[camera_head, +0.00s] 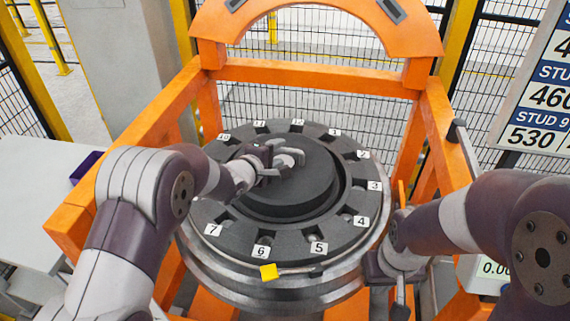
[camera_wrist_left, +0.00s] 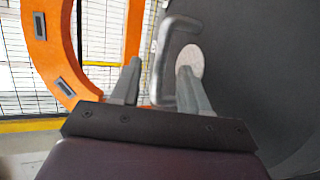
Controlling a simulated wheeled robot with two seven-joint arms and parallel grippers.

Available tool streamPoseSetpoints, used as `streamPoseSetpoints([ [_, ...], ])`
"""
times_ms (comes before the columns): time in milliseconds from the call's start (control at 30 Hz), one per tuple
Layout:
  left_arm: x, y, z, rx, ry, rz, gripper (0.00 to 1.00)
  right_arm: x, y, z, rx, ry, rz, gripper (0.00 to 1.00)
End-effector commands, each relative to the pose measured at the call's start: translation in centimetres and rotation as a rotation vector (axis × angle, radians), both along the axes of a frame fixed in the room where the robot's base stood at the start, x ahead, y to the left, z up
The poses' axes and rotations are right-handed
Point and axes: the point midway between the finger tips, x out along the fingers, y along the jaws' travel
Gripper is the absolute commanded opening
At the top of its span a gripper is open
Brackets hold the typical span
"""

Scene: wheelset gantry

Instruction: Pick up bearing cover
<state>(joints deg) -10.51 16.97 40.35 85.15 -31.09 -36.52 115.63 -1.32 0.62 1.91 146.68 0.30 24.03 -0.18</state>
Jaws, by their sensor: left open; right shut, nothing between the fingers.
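The bearing cover (camera_head: 290,190) is a dark round disc in the middle of the numbered ring; in the left wrist view it fills the right side (camera_wrist_left: 270,60). A grey bent handle (camera_wrist_left: 160,62) stands on it. My left gripper (camera_head: 283,160) is over the cover at the handle. In the left wrist view its two fingers (camera_wrist_left: 158,85) are open, with part of the handle between them; I cannot tell whether they touch it. My right gripper (camera_head: 400,290) is shut and empty, low beside the ring's right front edge, partly hidden by its own arm.
The ring (camera_head: 232,229) carries number labels and rests within an orange gantry frame (camera_head: 310,77). A sign board (camera_head: 540,90) stands at right, a grey table (camera_head: 40,190) at left. Mesh fencing closes the back.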

Motion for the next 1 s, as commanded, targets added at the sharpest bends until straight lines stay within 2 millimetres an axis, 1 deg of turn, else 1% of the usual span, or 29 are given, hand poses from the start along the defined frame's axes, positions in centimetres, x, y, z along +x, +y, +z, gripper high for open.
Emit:
streamPoseSetpoints([
  [33, 0.7, -0.8, -0.1, 0.001, 0.002, -0.003, 0.45, 0.0, 0.0, 0.6, 0.0, 0.0, 0.0, 0.0],
  [67, 1.1, -1.2, -0.2, 0.002, 0.001, -0.004, 0.45, 0.0, 0.0, 0.7, 0.0, 0.0, 0.0, 0.0],
  [100, 1.7, -1.4, -0.5, 0.001, 0.001, -0.001, 0.45, 0.0, 0.0, 0.7, 0.0, 0.0, 0.0, 0.0],
  [200, 2.7, -1.9, -1.0, 0.001, 0.002, 0.0, 0.45, 0.0, 0.0, 0.8, 0.0, 0.0, 0.0, 0.0],
  [433, 2.9, -2.0, -1.1, 0.001, 0.0, 0.0, 0.45, 0.0, 0.0, 0.8, 0.0, 0.0, 0.0, 0.0],
  [467, 2.9, -2.0, -1.1, 0.001, 0.0, 0.0, 0.35, 0.0, 0.0, 0.8, 0.0, 0.0, 0.0, 0.0],
  [500, 2.9, -2.0, -1.1, 0.001, 0.0, 0.0, 0.22, 0.0, 0.0, 0.8, 0.0, 0.0, 0.0, 0.0],
  [567, 2.8, -2.0, -1.1, 0.002, 0.0, 0.001, 0.03, 0.0, 0.0, 0.8, 0.0, 0.0, 0.0, 0.0],
  [600, 2.8, -2.0, -1.1, 0.002, 0.0, 0.001, 0.0, 0.0, 0.0, 0.8, 0.0, 0.0, 0.0, 0.0],
  [1000, 2.8, -2.0, -1.1, 0.002, 0.001, 0.0, 0.0, 0.0, 0.0, 0.8, 0.0, 0.0, 0.0, 0.0],
])
